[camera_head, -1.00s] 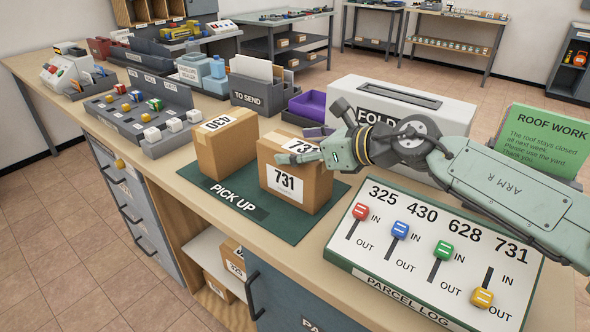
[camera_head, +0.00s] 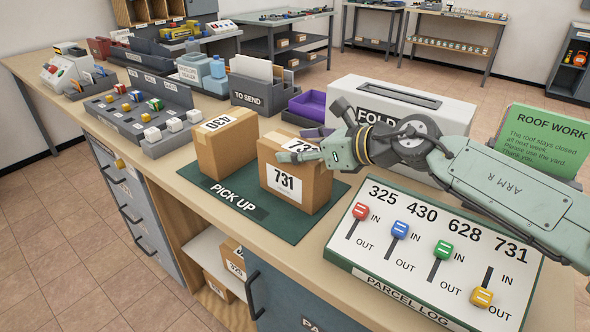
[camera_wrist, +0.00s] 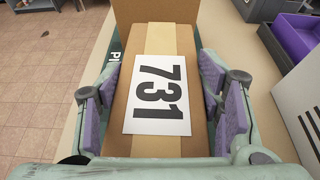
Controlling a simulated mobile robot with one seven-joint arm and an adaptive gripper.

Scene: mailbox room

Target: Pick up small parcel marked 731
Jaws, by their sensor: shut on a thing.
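The small parcel marked 731 (camera_head: 286,186) is a brown cardboard box with white labels on its front and top. It stands upright on the green PICK UP mat (camera_head: 226,193), on the right part of the mat. My gripper (camera_head: 302,150) is over its top, with fingers on opposite sides. In the wrist view the parcel (camera_wrist: 157,65) fills the space between the two purple-padded fingers (camera_wrist: 158,105), its 731 label facing the camera. My gripper is shut on it. In the head view the far finger is partly hidden behind the parcel.
Another parcel (camera_head: 228,150), marked 430, stands just left on the mat. The PARCEL LOG panel (camera_head: 432,250) with coloured sliders lies to the right; the yellow 731 slider is at OUT. A white FOLD box (camera_head: 440,105) and a purple tray (camera_head: 306,108) stand behind.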

